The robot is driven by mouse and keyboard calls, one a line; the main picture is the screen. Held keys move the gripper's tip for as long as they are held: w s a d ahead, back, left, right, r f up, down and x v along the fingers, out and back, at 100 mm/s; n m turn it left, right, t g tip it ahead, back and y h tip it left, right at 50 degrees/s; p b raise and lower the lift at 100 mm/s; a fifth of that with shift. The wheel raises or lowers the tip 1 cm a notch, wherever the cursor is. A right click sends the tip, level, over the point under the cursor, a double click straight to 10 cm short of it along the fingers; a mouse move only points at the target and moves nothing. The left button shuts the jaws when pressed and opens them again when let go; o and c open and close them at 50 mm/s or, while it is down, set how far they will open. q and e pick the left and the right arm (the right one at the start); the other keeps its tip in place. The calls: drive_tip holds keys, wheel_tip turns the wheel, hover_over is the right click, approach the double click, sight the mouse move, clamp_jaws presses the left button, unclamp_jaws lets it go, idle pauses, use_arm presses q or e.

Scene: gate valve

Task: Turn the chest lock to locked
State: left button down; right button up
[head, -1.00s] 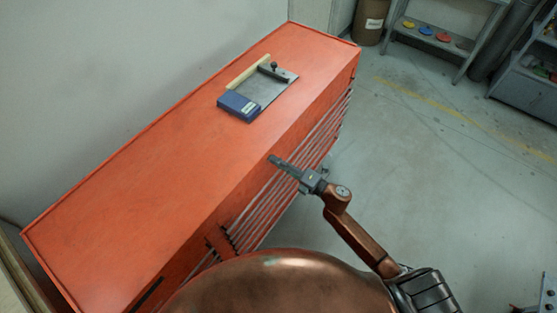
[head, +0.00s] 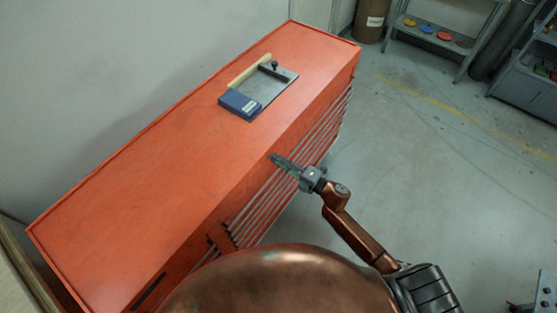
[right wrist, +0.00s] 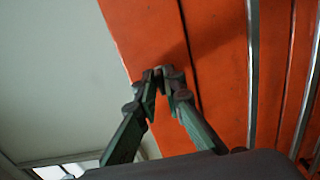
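The chest (head: 190,180) is a long orange tool chest with drawers along its front side. My right gripper (head: 273,158) is at the upper front edge of the chest, above the drawers. In the right wrist view its fingertips (right wrist: 160,74) are close together, near the orange front face. A small brownish piece shows between the tips; I cannot tell whether it is the lock or whether the fingers grip it. The lock itself is not clearly seen, so its position cannot be read. My left gripper is not in view.
A blue box (head: 240,105) and a grey plate (head: 272,89) with a black knob lie on the chest top beside a pale wooden strip (head: 249,70). Shelves (head: 440,45) stand at the back right. The floor (head: 430,150) right of the chest is clear.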

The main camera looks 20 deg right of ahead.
drive_tip(key=o, duration=0.4)
drive_tip(key=shift+c, duration=0.2)
drive_tip(key=shift+s+d, duration=0.1)
drive_tip(key=v, duration=1.1)
drive_tip(key=shift+s+d, duration=0.25)
